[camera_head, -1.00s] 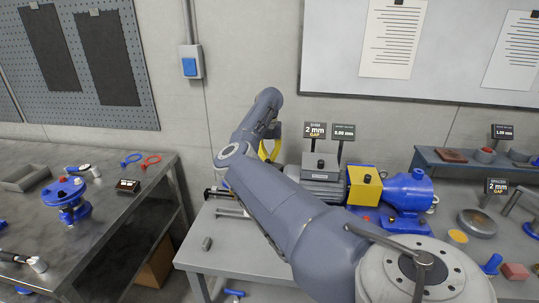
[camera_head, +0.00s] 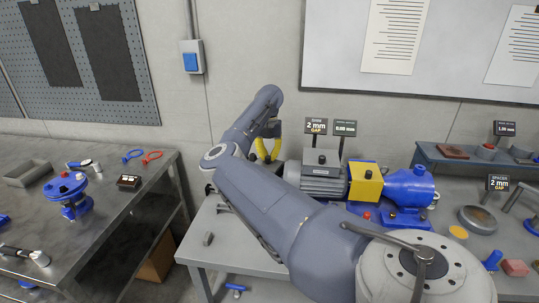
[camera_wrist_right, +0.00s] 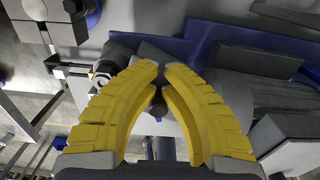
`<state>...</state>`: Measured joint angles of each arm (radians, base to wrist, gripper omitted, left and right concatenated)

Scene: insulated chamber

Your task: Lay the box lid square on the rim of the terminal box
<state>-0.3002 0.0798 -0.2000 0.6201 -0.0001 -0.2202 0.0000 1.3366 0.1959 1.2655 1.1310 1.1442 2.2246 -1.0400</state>
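A grey motor (camera_head: 318,183) stands on the middle bench. My right gripper (camera_head: 268,158) points down left of the motor, apart from that box. In the right wrist view its yellow fingers (camera_wrist_right: 161,68) curve close together with a narrow gap at the tips. I see nothing clearly gripped. Dark parts show behind the fingers. My left gripper is not in view.
A yellow guard (camera_head: 364,185) and a blue pump (camera_head: 408,186) stand right of the motor. Sign cards (camera_head: 316,126) rise behind it. My right arm crosses in front of the bench. The left bench holds a blue valve (camera_head: 68,190).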

